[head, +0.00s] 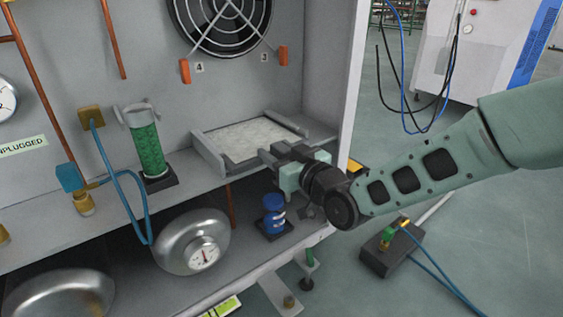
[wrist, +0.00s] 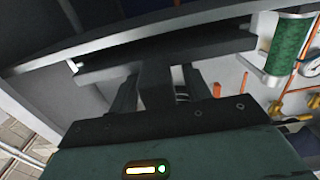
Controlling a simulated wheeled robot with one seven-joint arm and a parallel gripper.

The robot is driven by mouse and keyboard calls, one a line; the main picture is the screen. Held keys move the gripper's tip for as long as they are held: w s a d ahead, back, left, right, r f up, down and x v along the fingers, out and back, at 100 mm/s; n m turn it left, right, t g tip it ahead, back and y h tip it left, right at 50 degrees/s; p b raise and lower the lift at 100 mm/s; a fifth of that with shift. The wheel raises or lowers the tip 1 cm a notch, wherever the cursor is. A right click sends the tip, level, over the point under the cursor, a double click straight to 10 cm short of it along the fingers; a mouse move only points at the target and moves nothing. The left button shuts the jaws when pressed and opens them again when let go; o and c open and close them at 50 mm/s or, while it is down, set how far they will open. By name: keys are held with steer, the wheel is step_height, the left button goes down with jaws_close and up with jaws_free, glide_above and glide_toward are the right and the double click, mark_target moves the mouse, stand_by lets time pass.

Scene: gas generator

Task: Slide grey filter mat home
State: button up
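The grey filter mat (head: 250,137) is a pale, speckled sheet lying in a grey frame on the cabinet shelf, with a raised side rail (head: 208,154) at its left and another at its back right. My gripper (head: 280,158) is at the front right edge of the frame, and its wrist hides that corner. In the wrist view my gripper (wrist: 160,95) has its two dark fingers apart, either side of a dark block (wrist: 155,85) below a long dark bar (wrist: 165,52). A gap shows between the block and the right finger. Whether the block belongs to the mat is unclear.
A green-filled column (head: 147,148) stands left of the frame. A fan (head: 222,20) and orange clips (head: 185,71) are on the back wall above. A blue canister (head: 274,214) and a silver tank (head: 192,242) are below the shelf. The cabinet's right wall (head: 350,80) stands close to my wrist.

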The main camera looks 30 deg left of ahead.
stand_by(0.4)
steer(key=shift+d, duration=0.1)
steer(key=shift+s+d+r, duration=0.1)
steer(key=shift+s+d, duration=0.05)
steer(key=shift+d, duration=0.1)
steer(key=p+v, duration=0.6)
steer(key=v, duration=1)
steer(key=shift+s+d, duration=0.15)
steer(key=shift+d, duration=0.2)
